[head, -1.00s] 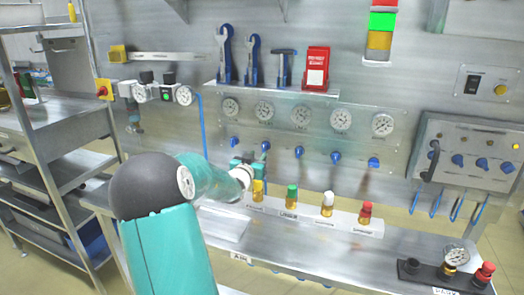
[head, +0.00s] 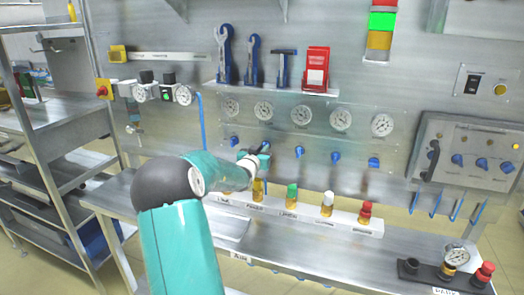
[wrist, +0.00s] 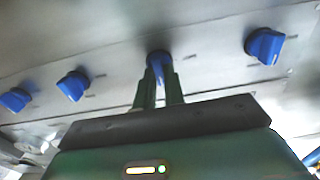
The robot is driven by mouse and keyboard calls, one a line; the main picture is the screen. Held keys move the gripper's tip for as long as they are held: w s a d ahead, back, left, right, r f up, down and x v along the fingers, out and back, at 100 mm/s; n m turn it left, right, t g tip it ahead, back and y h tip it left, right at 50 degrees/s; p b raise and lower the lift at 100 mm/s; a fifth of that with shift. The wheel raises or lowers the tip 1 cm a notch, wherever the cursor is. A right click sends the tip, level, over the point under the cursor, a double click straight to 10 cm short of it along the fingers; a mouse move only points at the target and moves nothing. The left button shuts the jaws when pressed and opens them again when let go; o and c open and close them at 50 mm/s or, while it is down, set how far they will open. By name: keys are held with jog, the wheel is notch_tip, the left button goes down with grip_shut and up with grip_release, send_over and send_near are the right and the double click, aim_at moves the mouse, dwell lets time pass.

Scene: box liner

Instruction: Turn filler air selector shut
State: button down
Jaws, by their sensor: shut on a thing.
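A row of blue selector knobs runs under the gauges on the steel wall panel. My gripper (head: 262,157) is at the second knob from the left (head: 266,146) in the head view. In the wrist view my gripper (wrist: 160,84) is shut on this blue knob (wrist: 158,58), with one green finger on each side of it. My fingers hide much of the knob. The knob labels are too small to read, so I cannot tell by name which one is the filler air selector.
Neighbouring blue knobs (head: 299,152) sit on both sides. Below stands a rail of small fittings with coloured caps (head: 327,199), close under my arm. Tools and a red box (head: 316,70) are on the shelf above. A control box (head: 470,150) is at the right.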

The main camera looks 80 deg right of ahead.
jog(key=shift+n, duration=0.3)
jog(key=shift+w+f+n, duration=0.1)
jog(key=shift+n, duration=4.2)
jog(key=shift+w+f+n, duration=0.1)
jog(key=shift+n, duration=4.2)
jog(key=c, duration=1.5)
grip_release()
